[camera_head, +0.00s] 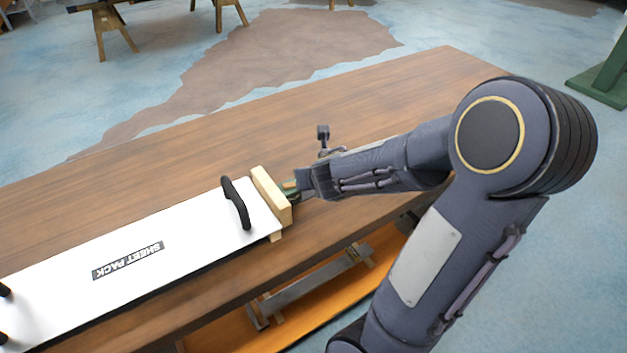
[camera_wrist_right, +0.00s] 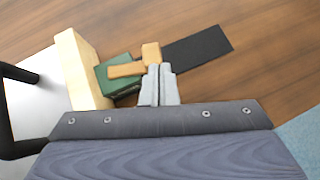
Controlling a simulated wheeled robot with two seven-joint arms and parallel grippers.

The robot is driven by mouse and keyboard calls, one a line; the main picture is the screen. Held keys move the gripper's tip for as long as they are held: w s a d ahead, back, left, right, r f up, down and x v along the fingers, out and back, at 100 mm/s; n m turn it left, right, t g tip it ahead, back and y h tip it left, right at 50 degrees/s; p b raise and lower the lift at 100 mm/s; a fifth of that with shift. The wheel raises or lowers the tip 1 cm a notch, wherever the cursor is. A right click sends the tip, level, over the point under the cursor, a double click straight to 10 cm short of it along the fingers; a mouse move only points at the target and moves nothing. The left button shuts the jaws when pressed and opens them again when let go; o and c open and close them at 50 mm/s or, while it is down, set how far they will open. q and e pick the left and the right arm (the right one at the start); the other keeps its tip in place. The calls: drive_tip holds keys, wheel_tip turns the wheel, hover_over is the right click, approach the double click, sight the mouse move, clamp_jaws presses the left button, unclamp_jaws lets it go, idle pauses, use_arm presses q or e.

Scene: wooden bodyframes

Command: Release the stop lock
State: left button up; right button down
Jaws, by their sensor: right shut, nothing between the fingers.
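The stop lock shows in the right wrist view as a green block (camera_wrist_right: 118,75) with an orange-tan wooden lever (camera_wrist_right: 127,70) across its top. It stands beside a pale wooden stop bar (camera_wrist_right: 82,68), at the end of the white sheet pack (camera_head: 140,258). The bar also shows in the head view (camera_head: 271,196). My right gripper (camera_wrist_right: 160,84) is shut and empty. Its fingertips are close to the lever's right end; I cannot tell whether they touch. In the head view my gripper hides most of the green block. My left gripper is not in view.
A black handle (camera_head: 236,203) rises from the sheet pack near the bar. A dark flat strip (camera_wrist_right: 198,47) lies on the brown table (camera_head: 400,95) beyond the lock. The table behind is clear. An orange lower shelf (camera_head: 245,335) shows below the near edge.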

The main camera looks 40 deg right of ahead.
drive_tip(key=shift+w+a, duration=0.55)
idle(0.4)
